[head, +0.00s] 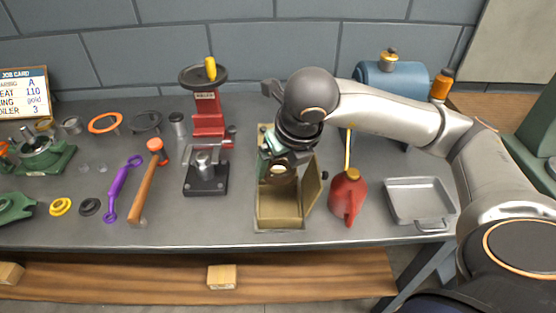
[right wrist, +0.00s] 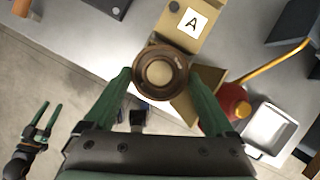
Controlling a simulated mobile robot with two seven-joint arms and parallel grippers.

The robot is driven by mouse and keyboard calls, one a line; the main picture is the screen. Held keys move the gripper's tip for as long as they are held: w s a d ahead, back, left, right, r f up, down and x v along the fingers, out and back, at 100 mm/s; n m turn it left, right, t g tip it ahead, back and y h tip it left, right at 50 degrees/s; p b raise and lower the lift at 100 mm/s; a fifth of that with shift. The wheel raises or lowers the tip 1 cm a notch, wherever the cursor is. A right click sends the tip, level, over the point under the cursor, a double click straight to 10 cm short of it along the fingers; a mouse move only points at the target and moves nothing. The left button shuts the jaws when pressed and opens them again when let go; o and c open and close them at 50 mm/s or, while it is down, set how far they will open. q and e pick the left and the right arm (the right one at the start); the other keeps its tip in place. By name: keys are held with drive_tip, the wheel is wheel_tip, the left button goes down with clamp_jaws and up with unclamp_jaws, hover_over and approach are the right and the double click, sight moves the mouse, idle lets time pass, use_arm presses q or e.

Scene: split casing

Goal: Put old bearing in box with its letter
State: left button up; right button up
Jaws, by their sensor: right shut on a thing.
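My right gripper (head: 276,160) is shut on the old bearing (head: 278,178), a brown ring. It holds the ring above the open tan box (head: 280,213) on the bench. In the right wrist view the bearing (right wrist: 160,93) sits between the green fingertips of the right gripper (right wrist: 160,80), with tan showing through its hole. A white label with the letter A (right wrist: 191,23) is on the box. The job card (head: 22,92) reads A beside its bearing line. My left gripper (right wrist: 42,120) shows in the right wrist view, fingers apart and empty, away from the bench.
The box's flap (head: 313,185) stands open at its right. A red oil can (head: 347,196) and a grey tray (head: 420,200) are right of it. A small black-based press (head: 206,178), hammer (head: 147,187) and purple wrench (head: 120,190) lie left.

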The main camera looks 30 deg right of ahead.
wheel_tip(320, 180, down, 8)
drive_tip(key=b, duration=0.6)
drive_tip(key=shift+d+f, duration=0.1)
drive_tip(key=shift+f+b, duration=0.25)
drive_tip(key=shift+b, duration=0.3)
drive_tip(key=shift+f, duration=0.15)
use_arm(q)
wheel_tip(320, 180, down, 5)
drive_tip(key=w+d, duration=0.1)
drive_tip(key=d, duration=0.1)
drive_tip(key=shift+w+d+f+h, duration=0.15)
drive_tip(key=shift+w+f+h, duration=0.05)
drive_tip(key=shift+h, duration=0.1)
